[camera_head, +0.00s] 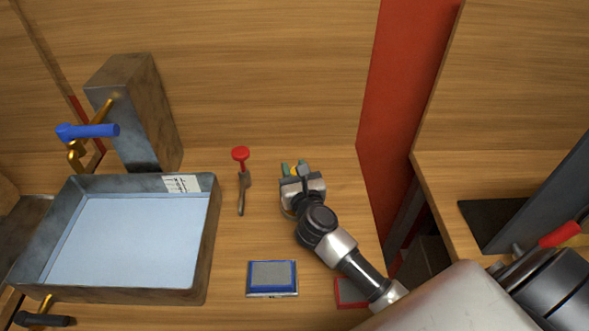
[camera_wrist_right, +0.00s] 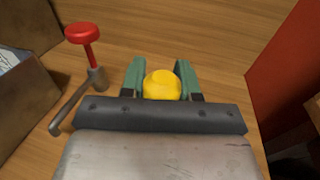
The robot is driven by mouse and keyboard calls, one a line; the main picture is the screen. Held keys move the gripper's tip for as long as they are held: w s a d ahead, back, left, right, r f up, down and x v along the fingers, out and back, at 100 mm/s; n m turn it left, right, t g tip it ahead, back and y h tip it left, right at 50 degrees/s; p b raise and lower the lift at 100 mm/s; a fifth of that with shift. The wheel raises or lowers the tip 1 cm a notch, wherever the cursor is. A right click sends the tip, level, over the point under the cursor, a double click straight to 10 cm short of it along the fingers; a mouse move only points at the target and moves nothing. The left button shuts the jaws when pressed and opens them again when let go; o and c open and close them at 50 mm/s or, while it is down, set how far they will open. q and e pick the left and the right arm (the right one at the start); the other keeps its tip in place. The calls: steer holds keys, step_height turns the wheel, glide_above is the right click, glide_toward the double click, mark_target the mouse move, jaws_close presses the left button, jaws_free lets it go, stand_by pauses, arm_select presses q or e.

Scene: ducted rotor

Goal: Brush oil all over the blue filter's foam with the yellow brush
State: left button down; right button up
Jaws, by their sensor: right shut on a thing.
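The blue filter (camera_head: 272,278) with grey foam in a blue frame lies flat near the front of the bench. My right gripper (camera_head: 294,170) is at the back of the bench, well behind the filter. In the right wrist view its green fingers (camera_wrist_right: 162,80) are shut on the yellow brush (camera_wrist_right: 162,85), of which only a rounded yellow end shows. The brush's bristles are hidden. My left gripper is not in view.
A metal tray (camera_head: 211,240) with a pale blue inside stands at left. A red-knobbed tool (camera_head: 241,155) stands between the tray and my right gripper. A red-framed filter (camera_head: 350,293) lies partly under my right arm. A red panel (camera_head: 400,110) bounds the right side.

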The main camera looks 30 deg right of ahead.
steer(key=shift+f+b, duration=0.4)
steer(key=shift+f, duration=0.1)
stand_by(0.3)
steer(key=shift+f, duration=0.1)
stand_by(1.1)
step_height(320, 180, up, 7)
steer(key=p, duration=0.8)
stand_by(0.4)
stand_by(0.3)
